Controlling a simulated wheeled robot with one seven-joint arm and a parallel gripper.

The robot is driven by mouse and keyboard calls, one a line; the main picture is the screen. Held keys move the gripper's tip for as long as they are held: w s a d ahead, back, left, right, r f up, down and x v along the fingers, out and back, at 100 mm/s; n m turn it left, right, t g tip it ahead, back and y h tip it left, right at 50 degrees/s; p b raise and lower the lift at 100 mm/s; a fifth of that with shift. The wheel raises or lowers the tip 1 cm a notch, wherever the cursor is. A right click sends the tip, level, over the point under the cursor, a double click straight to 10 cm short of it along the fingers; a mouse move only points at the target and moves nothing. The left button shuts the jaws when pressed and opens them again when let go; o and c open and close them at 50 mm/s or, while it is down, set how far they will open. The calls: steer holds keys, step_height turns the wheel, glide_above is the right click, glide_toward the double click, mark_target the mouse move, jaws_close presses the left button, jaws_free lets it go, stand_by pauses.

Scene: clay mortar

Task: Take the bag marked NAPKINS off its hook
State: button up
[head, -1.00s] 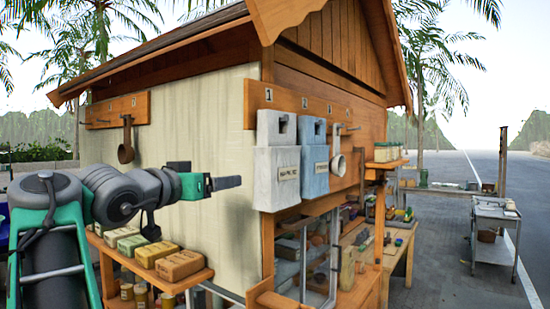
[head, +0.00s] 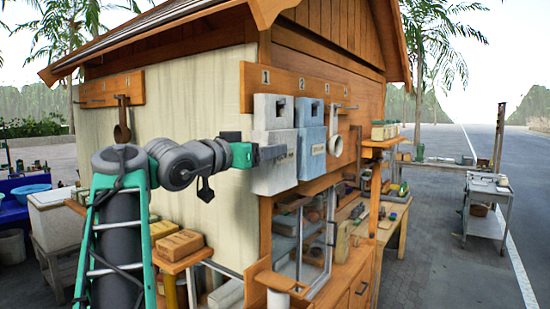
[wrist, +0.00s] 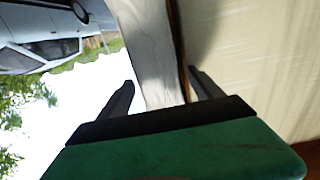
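A light grey bag (head: 272,180) hangs under number 1 on the hook board of the hut's front wall. Its label is too small to read for sure now. A blue-grey bag (head: 311,155) hangs right beside it under number 2, its label also unreadable. My gripper (head: 278,153) reaches in from the left, its fingers overlapping the grey bag's left side in the head view. In the wrist view my open gripper (wrist: 163,92) has a pale grey slab (wrist: 148,45), seemingly the grey bag, between its fingers, with gaps on both sides. The hook hold is hidden.
A white mug-like scoop (head: 335,143) hangs right of the bags. The hook board (head: 262,77) runs above them. A side shelf with boxes (head: 180,245) stands below my arm. A metal cart (head: 488,208) stands far right on open paving.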

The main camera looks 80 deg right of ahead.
steer(key=c, duration=1.5)
jaws_close()
steer(key=shift+r, duration=0.1)
steer(key=s+a+b, duration=0.3)
steer(key=s+b, duration=0.1)
steer(key=s, duration=0.4)
steer(key=s+a+r+b, duration=0.1)
steer(key=s+a+b, duration=0.3)
steer(key=s, duration=0.4)
steer(key=shift+s+a+r, duration=0.15)
steer(key=shift+s+r, duration=0.05)
steer(key=shift+s, duration=0.05)
